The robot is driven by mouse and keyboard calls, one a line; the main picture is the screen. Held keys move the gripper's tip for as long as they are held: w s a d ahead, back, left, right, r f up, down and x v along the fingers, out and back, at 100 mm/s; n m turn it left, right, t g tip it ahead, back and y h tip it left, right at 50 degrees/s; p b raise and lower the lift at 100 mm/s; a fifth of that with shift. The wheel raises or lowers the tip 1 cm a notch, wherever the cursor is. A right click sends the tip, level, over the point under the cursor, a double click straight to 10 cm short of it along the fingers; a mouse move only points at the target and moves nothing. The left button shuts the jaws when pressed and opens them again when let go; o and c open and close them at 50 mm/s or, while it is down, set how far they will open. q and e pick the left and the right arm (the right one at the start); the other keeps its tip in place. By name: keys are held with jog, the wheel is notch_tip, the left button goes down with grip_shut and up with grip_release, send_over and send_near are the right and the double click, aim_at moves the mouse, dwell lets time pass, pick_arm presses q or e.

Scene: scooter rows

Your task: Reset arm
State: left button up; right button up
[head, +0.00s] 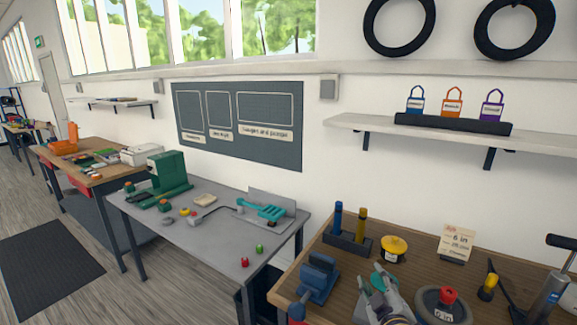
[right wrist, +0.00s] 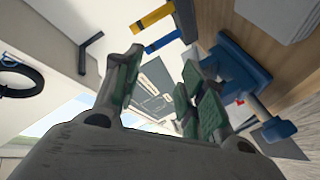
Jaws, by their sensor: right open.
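My right gripper (head: 378,282) is over the wooden bench at the bottom of the head view, between the blue vise (head: 318,277) and a grey wheel with a red knob (head: 430,312). In the right wrist view its green-padded fingers (right wrist: 165,92) stand apart with nothing between them. The blue vise also shows there, to the right of the fingers (right wrist: 240,68). My left gripper is in neither view.
A dark holder (head: 346,242) with blue and yellow handles stands behind the vise. A yellow-topped round tin (head: 393,246) and a "6 in" card (head: 457,242) are behind the gripper. A grey metal table (head: 180,238) stands left. A shelf (head: 440,133) hangs above.

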jog(key=s+f+m+g+y, duration=0.1)
jog(key=s+f+m+g, duration=0.5)
jog(key=s+f+g, duration=1.1)
jog(key=s+f+t, duration=0.2)
jog(key=s+f, duration=0.2)
jog(key=f, duration=1.4)
jog(key=s+f+t, duration=0.1)
jog(key=s+f, duration=0.3)
jog(key=f, duration=1.3)
jog(key=s+d+f, duration=0.1)
jog(key=s+f, duration=0.8)
jog(key=s, duration=0.2)
jog(key=s+d+f+g, duration=0.1)
jog(key=s+d+f, duration=0.1)
jog(key=s+f, duration=0.8)
jog(key=shift+s+d+f, duration=0.25)
jog(key=shift+s+d, duration=0.05)
jog(key=shift+s, duration=0.5)
jog(key=shift+s, duration=0.1)
